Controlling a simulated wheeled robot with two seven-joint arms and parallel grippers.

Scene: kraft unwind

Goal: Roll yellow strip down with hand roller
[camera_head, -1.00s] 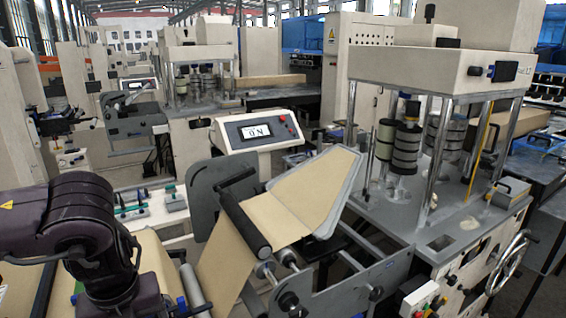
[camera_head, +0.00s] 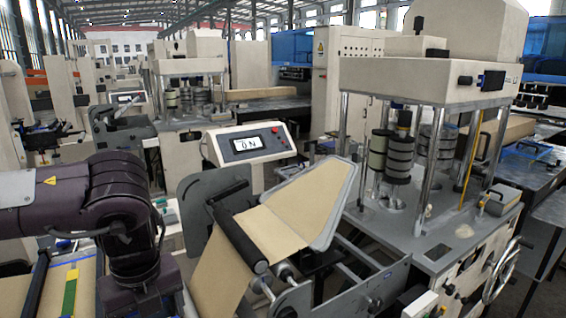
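A narrow strip, yellow with a green stretch (camera_head: 70,291), lies on the brown kraft sheet (camera_head: 88,277) at the lower left. Its lower end runs out of the picture. My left arm comes in from the left and bends downward just right of the strip. Its lower end leaves the bottom edge, so my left gripper is hidden from view. My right arm and gripper do not show. I cannot make out a hand roller.
Kraft paper (camera_head: 292,205) runs over a black roller (camera_head: 237,236) on a grey frame at centre. A control panel (camera_head: 248,143) stands behind it. A large press with posts (camera_head: 428,75) fills the right. A dark bar (camera_head: 36,284) lies left of the strip.

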